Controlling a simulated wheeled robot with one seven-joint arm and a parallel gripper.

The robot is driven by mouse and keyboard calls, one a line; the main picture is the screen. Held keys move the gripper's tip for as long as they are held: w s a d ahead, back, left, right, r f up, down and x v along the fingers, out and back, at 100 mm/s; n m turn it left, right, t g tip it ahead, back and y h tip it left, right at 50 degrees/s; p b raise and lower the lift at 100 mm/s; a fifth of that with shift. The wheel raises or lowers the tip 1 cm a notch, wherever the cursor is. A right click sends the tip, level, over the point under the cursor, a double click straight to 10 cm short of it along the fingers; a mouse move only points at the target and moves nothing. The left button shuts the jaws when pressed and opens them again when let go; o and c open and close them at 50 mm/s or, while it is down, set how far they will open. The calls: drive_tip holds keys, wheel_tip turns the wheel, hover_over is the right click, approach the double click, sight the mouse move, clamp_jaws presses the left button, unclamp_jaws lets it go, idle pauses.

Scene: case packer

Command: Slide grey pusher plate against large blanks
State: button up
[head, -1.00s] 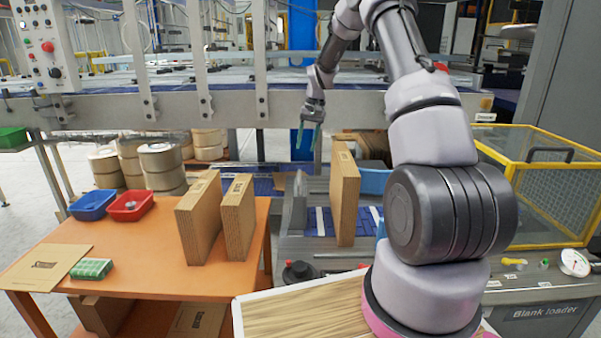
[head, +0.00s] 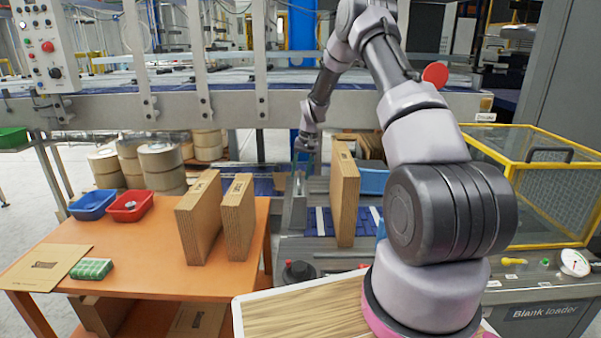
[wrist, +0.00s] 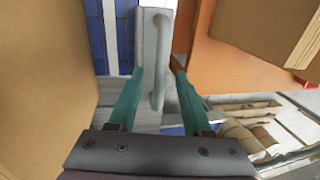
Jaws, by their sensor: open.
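The grey pusher plate (head: 299,208) stands upright in the loader, left of the large blanks (head: 344,205), with a gap of blue bed between them. In the wrist view the plate (wrist: 139,40) shows from above with its grey bar handle (wrist: 158,60). The large blanks (wrist: 40,80) fill the left side there. My gripper (head: 304,165) is over the top of the plate. In the wrist view its teal fingers (wrist: 159,74) are open, one on each side of the handle. I cannot tell whether they touch it.
An orange table (head: 140,230) at left holds two upright cardboard stacks (head: 200,220), close to the plate's left side. A blue bin (head: 374,180) is behind the blanks. A yellow-framed guard (head: 540,180) stands at right. The conveyor (head: 180,103) runs behind.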

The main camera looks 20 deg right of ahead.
clamp_jaws()
idle(1.4)
